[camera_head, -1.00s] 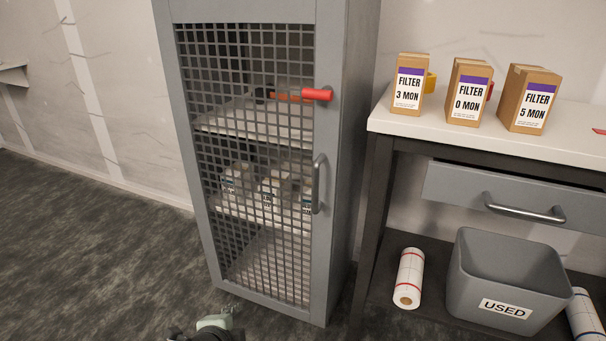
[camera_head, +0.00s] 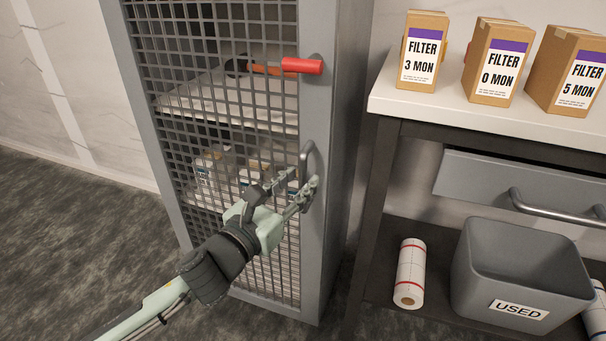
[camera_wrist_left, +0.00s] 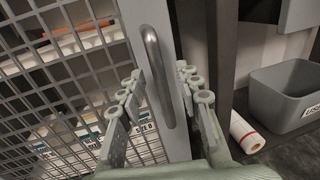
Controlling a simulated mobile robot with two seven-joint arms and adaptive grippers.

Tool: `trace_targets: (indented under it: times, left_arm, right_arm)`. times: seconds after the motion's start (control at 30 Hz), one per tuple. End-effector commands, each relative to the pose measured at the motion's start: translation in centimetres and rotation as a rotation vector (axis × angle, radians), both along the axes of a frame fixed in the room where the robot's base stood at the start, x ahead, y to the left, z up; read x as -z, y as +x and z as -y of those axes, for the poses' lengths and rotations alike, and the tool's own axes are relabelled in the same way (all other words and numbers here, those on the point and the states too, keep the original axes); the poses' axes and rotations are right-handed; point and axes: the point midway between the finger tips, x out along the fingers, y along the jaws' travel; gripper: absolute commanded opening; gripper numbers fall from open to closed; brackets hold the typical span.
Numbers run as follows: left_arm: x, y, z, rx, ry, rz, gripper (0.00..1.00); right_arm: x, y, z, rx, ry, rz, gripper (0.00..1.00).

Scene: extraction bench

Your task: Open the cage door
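The cage door (camera_head: 312,235) is a grey frame with wire mesh and looks closed. A curved metal handle (camera_head: 305,152) stands upright on its right side. A red latch lever (camera_head: 302,66) lies horizontal above the handle. My left gripper (camera_head: 298,182) is at the lower part of the handle, its fingers open. In the left wrist view the handle (camera_wrist_left: 155,65) runs between the two spread fingers (camera_wrist_left: 160,76). I cannot tell whether either finger touches it. My right gripper is not in view.
Shelves behind the mesh hold an orange-handled tool and several small boxes. To the right, a bench (camera_head: 430,112) carries filter boxes (camera_head: 422,50). Its drawer (camera_head: 475,185) has a bar handle. A grey bin (camera_head: 520,265) and paper roll (camera_head: 410,272) sit below. The floor at left is clear.

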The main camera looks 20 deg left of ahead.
Motion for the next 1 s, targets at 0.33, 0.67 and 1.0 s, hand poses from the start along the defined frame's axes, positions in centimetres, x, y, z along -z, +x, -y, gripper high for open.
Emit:
trace_targets:
  times: [0.33, 0.67, 1.0]
  left_arm:
    - [0.1, 2.2, 0.5, -0.001, -0.001, -0.002, 0.34]
    - [0.1, 2.2, 0.5, -0.001, -0.001, -0.002, 0.14]
    - [0.1, 2.2, 0.5, -0.001, -0.001, -0.002, 0.0]
  right_arm:
    - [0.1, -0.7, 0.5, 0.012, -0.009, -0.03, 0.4]
    - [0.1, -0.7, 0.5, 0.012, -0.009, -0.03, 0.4]
    - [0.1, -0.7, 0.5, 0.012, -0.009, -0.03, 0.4]
